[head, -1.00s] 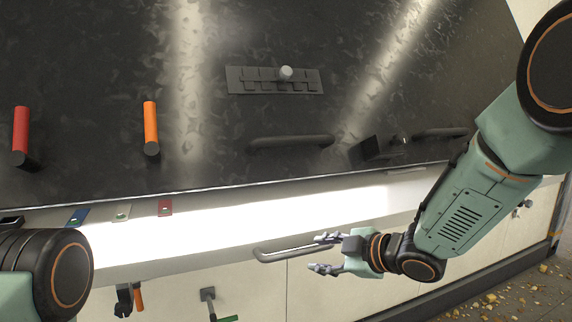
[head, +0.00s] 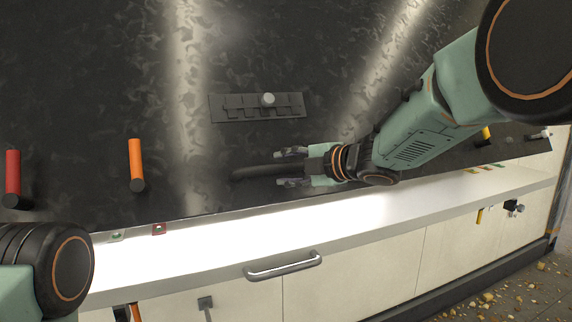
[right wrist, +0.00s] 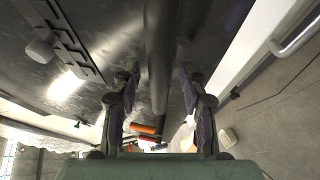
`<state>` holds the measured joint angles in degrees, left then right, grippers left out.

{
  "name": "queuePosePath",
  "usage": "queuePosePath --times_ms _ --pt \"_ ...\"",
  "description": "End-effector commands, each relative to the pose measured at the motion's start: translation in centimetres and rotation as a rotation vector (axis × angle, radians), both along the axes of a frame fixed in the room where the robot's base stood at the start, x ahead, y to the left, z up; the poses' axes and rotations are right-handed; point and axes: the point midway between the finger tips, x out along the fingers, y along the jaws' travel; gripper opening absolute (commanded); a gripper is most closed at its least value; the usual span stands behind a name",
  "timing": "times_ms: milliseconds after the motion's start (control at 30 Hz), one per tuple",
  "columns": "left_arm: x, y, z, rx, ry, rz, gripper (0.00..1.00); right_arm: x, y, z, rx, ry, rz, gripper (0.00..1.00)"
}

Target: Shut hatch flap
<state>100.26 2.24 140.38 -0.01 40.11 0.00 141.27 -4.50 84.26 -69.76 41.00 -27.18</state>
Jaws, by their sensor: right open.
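The hatch flap (head: 330,60) is a large dark, mottled panel that fills the upper part of the head view. It stands raised above a bright white ledge. A dark bar handle (head: 252,172) is fixed near its lower edge. My right gripper (head: 290,167) is open at the right end of this handle. In the right wrist view the handle (right wrist: 160,45) runs between the two spread fingers of my right gripper (right wrist: 160,85), and neither finger visibly grips it. My left gripper is out of view; only part of my left arm shows.
A red handle (head: 13,172) and an orange handle (head: 136,160) stick out at the left. A slotted plate with a pale knob (head: 268,99) sits on the flap. Below the white ledge (head: 220,246), a metal handle (head: 284,267) sticks out from the cabinet front. Crumbs lie on the floor at right.

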Motion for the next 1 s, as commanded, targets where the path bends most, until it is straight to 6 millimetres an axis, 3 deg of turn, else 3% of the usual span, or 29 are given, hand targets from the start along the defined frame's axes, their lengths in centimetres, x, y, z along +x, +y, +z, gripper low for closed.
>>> queuePosePath --times_ms 367,867,1000 --pt "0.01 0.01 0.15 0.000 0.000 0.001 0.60 0.51 0.35 -0.26 0.001 0.001 0.000 0.43" --pt "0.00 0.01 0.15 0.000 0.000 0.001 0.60 0.46 0.43 -0.24 0.001 0.000 0.003 0.01" --pt "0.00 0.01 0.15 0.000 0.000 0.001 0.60 0.44 0.50 -0.21 0.001 0.000 0.005 0.00"
